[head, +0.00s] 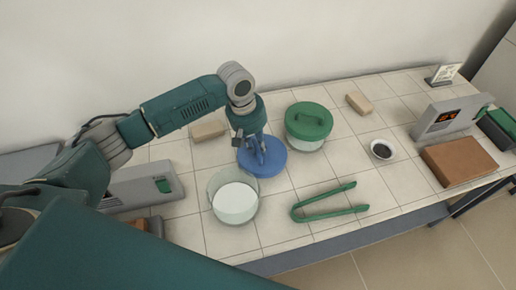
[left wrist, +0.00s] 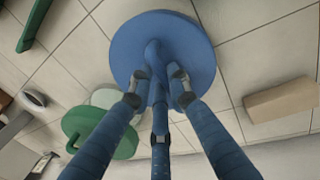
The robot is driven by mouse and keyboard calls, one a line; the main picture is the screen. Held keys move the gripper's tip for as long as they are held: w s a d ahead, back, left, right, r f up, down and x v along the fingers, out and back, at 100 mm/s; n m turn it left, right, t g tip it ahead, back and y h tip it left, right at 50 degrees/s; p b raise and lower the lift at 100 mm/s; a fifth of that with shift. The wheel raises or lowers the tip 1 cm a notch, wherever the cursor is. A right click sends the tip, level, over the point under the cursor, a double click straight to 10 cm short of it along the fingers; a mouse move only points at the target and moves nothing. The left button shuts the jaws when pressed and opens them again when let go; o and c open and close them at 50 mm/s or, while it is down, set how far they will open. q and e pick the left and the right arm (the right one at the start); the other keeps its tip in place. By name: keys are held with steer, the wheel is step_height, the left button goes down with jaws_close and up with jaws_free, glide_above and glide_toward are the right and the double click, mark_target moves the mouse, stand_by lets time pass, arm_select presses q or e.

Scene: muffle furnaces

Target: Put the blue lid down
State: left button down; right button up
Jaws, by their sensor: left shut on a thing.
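The blue lid (head: 268,163) is a round disc with a handle on top. My left gripper (head: 258,152) points down and is shut on its handle. In the left wrist view the lid (left wrist: 180,40) lies flat in front of the fingers (left wrist: 158,88), which close around the handle. In the head view the lid is just behind and right of an open glass jar (head: 232,198) with white contents. Whether the lid touches the table is hard to tell. My right gripper is in neither view.
A jar with a green lid (head: 309,121) stands right of the blue lid. Green tongs (head: 328,203) lie in front. A small bowl (head: 382,149), tan blocks (head: 207,130) and a brown slab (head: 458,162) are on the tiled table. Tiles between the tongs and green-lidded jar are bare.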

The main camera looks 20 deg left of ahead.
arm_select(q)
step_height(320, 180, down, 2)
steer(key=shift+f, duration=0.1)
steer(key=c, duration=1.6)
jaws_free()
steer(key=shift+f, duration=0.1)
steer(key=shift+c, duration=0.2)
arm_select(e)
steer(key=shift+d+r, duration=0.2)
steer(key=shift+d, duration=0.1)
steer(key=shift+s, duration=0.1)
arm_select(q)
step_height(320, 180, up, 12)
steer(key=s+a+b, duration=0.1)
steer(key=a, duration=0.1)
steer(key=shift+s, duration=0.15)
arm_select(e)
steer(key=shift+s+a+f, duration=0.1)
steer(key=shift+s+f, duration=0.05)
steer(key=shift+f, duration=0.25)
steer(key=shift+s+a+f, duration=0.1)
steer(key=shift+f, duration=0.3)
